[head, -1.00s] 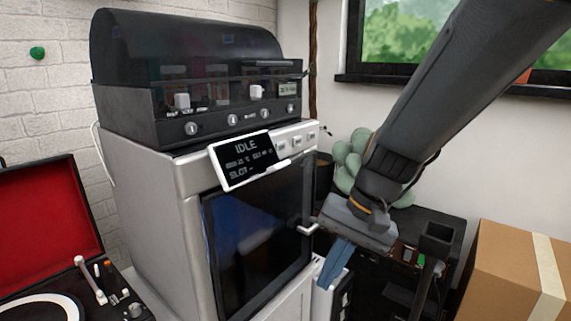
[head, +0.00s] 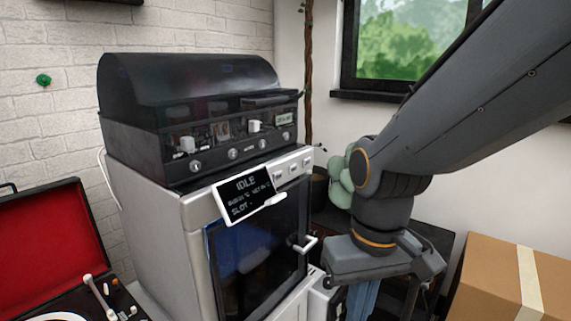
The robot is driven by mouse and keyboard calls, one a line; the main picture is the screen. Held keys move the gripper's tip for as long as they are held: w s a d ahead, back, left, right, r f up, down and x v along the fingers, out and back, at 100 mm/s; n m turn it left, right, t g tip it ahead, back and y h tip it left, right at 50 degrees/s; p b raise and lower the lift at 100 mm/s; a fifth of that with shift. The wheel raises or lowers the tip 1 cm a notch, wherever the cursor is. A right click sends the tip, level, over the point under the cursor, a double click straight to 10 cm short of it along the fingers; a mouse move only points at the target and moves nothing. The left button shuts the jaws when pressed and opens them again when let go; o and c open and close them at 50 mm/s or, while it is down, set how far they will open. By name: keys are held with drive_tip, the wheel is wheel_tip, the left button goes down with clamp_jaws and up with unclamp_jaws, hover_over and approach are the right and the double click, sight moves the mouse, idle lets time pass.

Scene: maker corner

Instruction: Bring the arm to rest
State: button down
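My gripper (head: 362,302) hangs at the end of my grey arm, right of centre in the head view, pointing down. Its blue fingers run toward the lower picture edge, and their tips are cut off or hidden, so its opening cannot be judged. No held object shows. It is to the right of the white 3D printer (head: 160,220) and its door handle (head: 306,244), apart from the handle in the picture. The printer's dark glass door (head: 255,255) looks closed. Its tilted screen (head: 245,193) reads IDLE.
A dark-hooded unit (head: 190,90) stands on the printer. A red-lined record player case (head: 45,240) is open at lower left. A cardboard box (head: 500,280) stands at lower right. A green cactus-like plant (head: 340,185) and a dark stand (head: 430,235) are behind my arm.

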drive_tip(key=d+r+m+p, duration=0.2)
drive_tip(key=d+r+p, duration=0.6)
drive_tip(key=p, duration=0.7)
drive_tip(key=shift+s+r+m+h, duration=0.25)
drive_tip(key=shift+r+m+h, duration=0.05)
drive_tip(key=shift+r, duration=0.15)
